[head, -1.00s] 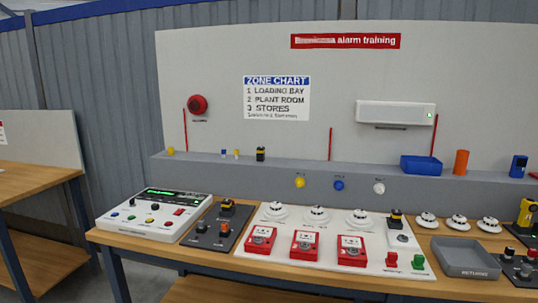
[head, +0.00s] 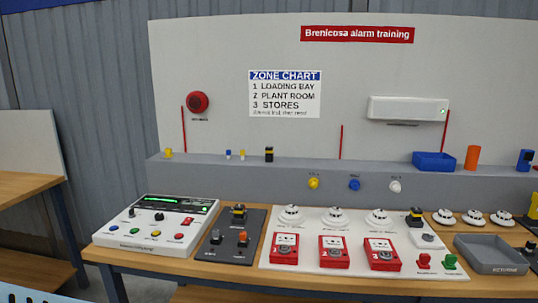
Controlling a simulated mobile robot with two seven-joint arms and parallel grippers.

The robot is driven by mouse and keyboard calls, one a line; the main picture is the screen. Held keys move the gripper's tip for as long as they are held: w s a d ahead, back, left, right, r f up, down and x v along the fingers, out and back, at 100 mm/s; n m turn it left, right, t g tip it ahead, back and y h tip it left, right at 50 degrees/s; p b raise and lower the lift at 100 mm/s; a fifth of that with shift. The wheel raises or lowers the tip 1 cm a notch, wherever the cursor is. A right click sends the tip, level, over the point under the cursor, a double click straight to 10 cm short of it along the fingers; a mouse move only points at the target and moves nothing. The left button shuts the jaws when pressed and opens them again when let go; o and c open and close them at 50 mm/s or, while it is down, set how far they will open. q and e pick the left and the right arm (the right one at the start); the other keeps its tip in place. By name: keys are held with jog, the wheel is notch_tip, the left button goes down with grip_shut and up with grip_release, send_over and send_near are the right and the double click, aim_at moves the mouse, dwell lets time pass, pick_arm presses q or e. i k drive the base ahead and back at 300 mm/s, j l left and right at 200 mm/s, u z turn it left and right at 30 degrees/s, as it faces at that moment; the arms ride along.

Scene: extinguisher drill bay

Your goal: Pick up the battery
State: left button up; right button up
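A small upright black block with a yellow band (head: 269,155) stands on the grey shelf; it looks like a battery, but I cannot be sure at this size. Similar black-and-yellow pieces sit on the dark panel (head: 239,212) and at the right end of the white board (head: 415,217). Neither of my grippers shows in the head view.
The wooden bench holds a control panel (head: 155,221), red call points (head: 334,252), white detectors (head: 337,215) and a grey returns tray (head: 490,254). The grey shelf (head: 210,177) carries a blue bin (head: 433,161) and an orange cylinder (head: 472,157).

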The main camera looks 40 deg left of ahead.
aim_at(269, 150)
jog(key=k+j, duration=0.1)
jog(key=j, duration=0.35)
jog(key=k+j, duration=0.1)
jog(key=j, duration=0.35)
jog(key=k+j+z, duration=0.1)
jog(key=j, duration=0.35)
jog(key=k+j, duration=0.15)
jog(key=j, duration=0.3)
jog(key=k+j, duration=0.1)
jog(key=j, duration=0.35)
jog(key=k+j, duration=0.1)
jog(key=j, duration=0.3)
jog(key=j+z, duration=0.05)
